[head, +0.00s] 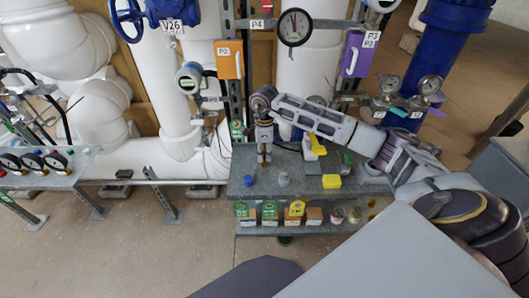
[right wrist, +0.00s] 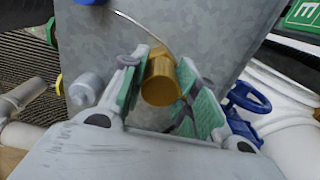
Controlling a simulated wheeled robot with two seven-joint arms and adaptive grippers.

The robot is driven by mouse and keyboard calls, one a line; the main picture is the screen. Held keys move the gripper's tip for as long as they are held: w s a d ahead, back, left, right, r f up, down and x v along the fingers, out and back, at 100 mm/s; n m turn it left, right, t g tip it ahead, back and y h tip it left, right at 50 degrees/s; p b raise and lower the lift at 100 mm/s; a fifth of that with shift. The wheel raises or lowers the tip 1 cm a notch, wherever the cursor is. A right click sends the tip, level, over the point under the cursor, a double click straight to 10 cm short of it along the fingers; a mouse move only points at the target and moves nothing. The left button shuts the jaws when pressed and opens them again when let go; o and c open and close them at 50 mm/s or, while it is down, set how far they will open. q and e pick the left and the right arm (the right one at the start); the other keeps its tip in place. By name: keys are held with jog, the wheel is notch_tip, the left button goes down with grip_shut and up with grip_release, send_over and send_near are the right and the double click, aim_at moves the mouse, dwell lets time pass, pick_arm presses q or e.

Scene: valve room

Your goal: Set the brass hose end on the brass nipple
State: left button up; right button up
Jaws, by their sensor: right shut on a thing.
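My right gripper (head: 264,158) points down over the grey metal bench in the middle of the head view. In the right wrist view the gripper (right wrist: 160,95) has its green-padded fingers on both sides of a brass cylinder, which I take for the brass hose end (right wrist: 159,80). The fingers are shut on it. A thin pale curved line runs up and left from beside it. In the head view the hose end is too small to make out clearly. I cannot pick out the brass nipple in either view. My left gripper is not in view.
Several small boxes stand on the shelf below. A gauge table (head: 45,180) is at left.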

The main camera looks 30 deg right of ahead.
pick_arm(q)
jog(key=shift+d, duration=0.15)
pick_arm(e)
jog(key=o, duration=0.9)
jog(key=shift+o, duration=0.2)
jog(key=shift+r, duration=0.75)
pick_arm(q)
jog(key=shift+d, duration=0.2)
pick_arm(e)
notch_tip(320, 180, up, 10)
jog(key=shift+r, duration=0.25)
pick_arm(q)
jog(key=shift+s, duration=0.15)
pick_arm(e)
jog(key=shift+f, duration=0.1)
